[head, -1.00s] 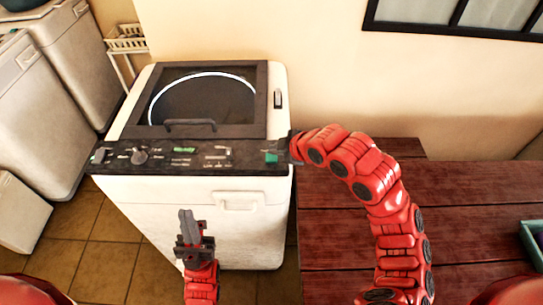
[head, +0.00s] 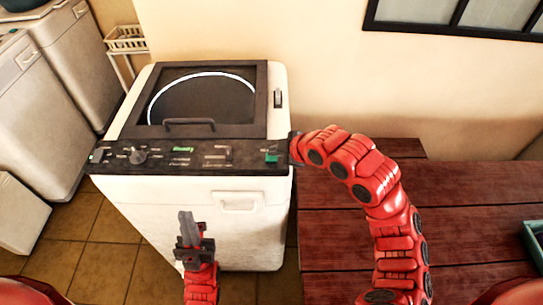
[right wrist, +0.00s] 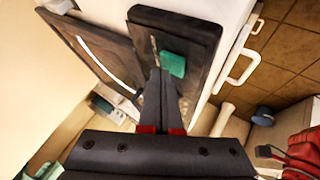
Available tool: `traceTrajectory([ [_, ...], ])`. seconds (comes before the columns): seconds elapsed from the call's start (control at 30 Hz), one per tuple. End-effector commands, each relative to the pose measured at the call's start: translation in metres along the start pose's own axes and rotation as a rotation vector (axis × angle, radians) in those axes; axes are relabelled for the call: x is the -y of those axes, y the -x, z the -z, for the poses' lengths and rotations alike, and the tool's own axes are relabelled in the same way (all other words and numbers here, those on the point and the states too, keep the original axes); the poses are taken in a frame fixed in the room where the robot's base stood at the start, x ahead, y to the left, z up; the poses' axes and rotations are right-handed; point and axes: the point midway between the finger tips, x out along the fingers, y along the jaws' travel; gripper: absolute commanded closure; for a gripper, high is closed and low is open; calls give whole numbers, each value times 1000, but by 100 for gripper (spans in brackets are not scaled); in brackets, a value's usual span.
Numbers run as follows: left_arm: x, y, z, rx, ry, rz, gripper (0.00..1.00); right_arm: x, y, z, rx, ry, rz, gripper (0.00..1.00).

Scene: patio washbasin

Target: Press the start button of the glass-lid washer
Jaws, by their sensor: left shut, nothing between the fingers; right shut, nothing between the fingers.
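The glass-lid washer (head: 245,230) is white with a dark framed lid (head: 205,95), which is closed. Its dark control panel (head: 105,155) runs along the front top edge, with a knob and small green markings. A green button (head: 271,156) sits at the panel's right end; it also shows in the right wrist view (right wrist: 173,63). My right gripper (right wrist: 157,76) is shut and empty, its tips right beside the green button; I cannot tell if they touch it. My left gripper (head: 184,218) is shut and empty in front of the washer, below the panel.
A dark red wooden table (head: 470,185) stands right of the washer, under my right arm. Other white appliances (head: 45,95) and a small rack (head: 127,40) stand to the left. Tiled floor (head: 105,250) lies in front. A green crate (head: 533,240) shows at the right edge.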

Motion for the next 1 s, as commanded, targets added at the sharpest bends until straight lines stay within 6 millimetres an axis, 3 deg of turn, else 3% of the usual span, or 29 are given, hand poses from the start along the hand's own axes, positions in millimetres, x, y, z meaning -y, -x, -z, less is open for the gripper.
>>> traceTrajectory([
  [1.0, 0, 9, -2, 0, 0, 0, 100, 5, -7, -5, 1, 0, 1, 100],
])
